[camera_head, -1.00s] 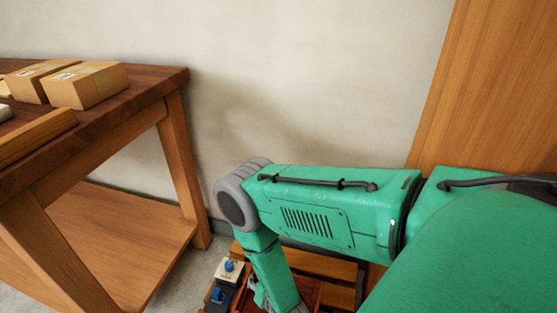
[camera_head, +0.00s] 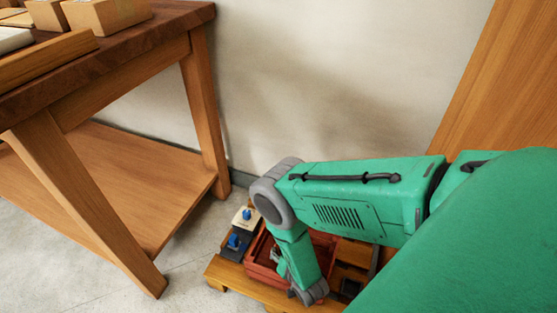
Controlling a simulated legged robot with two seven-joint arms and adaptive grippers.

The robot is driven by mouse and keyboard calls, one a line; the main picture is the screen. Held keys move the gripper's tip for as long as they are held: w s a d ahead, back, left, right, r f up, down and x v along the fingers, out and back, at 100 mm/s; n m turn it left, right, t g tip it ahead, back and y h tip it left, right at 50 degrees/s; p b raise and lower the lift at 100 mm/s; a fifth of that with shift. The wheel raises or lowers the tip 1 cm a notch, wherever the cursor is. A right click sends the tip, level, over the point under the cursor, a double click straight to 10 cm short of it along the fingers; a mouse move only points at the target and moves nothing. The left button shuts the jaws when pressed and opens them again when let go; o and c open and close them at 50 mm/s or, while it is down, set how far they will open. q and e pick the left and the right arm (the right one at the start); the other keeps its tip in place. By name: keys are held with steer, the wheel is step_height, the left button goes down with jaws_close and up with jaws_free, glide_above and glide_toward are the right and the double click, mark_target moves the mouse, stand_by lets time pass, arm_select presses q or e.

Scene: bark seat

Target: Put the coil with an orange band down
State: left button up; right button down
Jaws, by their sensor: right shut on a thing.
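My right arm comes in from the right and bends down over a red crate (camera_head: 262,277) on a low wooden bench. My right gripper (camera_head: 280,264) shows only as a small grey part beside my green forearm, over the crate. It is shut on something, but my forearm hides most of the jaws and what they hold. I cannot make out the coil or its orange band. My left gripper is not in view.
The low bench (camera_head: 228,274) also bears a pale block (camera_head: 243,221) and a dark block (camera_head: 233,246), each with a blue knob, left of the crate. A wooden table (camera_head: 150,40) with cardboard boxes (camera_head: 105,14) stands at the left. A wooden panel (camera_head: 480,110) is at the right.

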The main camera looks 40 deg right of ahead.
steer(key=shift+r, duration=0.15)
steer(key=shift+f, duration=0.6)
steer(key=c, duration=1.5)
jaws_free()
steer(key=shift+r, duration=0.3)
steer(key=s+a+r+n+g+y+p, duration=0.1)
steer(key=s+a+r+n+g+p, duration=0.1)
steer(key=s+r, duration=0.8)
steer(key=s+a+r+n+g+y+p, duration=0.1)
steer(key=s+r+n+g+p, duration=0.3)
steer(key=r, duration=1.2)
steer(key=s+a+n+g, duration=0.1)
steer(key=s+n+g, duration=0.2)
steer(key=s, duration=0.3)
steer(key=shift+r+n+g+y, duration=0.25)
steer(key=shift+n+g+y, duration=0.05)
steer(key=shift+g, duration=0.5)
